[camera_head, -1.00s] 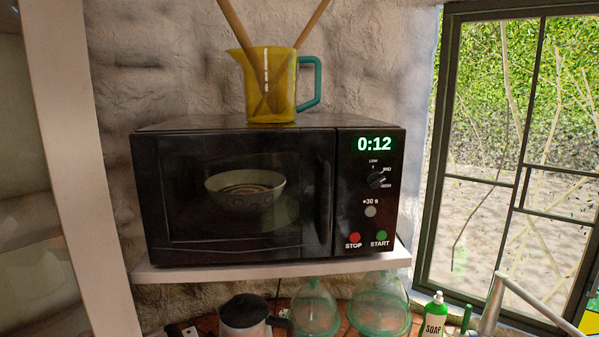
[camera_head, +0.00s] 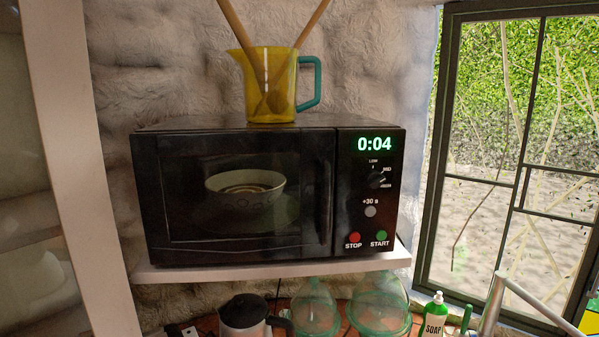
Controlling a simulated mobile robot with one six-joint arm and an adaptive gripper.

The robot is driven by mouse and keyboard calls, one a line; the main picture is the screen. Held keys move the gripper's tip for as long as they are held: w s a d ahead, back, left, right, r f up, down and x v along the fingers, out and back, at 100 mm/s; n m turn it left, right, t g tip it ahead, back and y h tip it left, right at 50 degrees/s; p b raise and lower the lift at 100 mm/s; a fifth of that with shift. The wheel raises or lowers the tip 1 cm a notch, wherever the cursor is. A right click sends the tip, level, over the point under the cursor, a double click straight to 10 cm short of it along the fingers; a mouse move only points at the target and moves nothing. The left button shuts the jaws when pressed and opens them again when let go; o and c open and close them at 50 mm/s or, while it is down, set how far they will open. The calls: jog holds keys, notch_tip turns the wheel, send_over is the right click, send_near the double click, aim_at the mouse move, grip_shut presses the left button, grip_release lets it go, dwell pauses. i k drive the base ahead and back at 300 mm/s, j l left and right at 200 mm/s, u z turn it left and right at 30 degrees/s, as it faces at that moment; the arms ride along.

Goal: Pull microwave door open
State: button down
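A black microwave (camera_head: 230,126) stands on a white shelf, with its door (camera_head: 180,228) shut. The door handle (camera_head: 323,200) is a dark vertical bar at the door's right edge. A patterned bowl (camera_head: 245,200) shows inside through the door window. The control panel at the right has a green display (camera_head: 374,144) reading 0:04, a dial, and red STOP and green START buttons. My gripper is not in view.
A yellow jug (camera_head: 285,90) with wooden utensils stands on top of the microwave. The white shelf (camera_head: 270,268) has little bare room. Below are a kettle (camera_head: 243,315), glass domes (camera_head: 378,300) and a soap bottle (camera_head: 434,315). A window is at the right, a white upright at the left.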

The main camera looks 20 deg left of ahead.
aim_at(316, 147)
jog(key=u, duration=1.35)
jog(key=k, duration=0.5)
jog(key=i, duration=0.45)
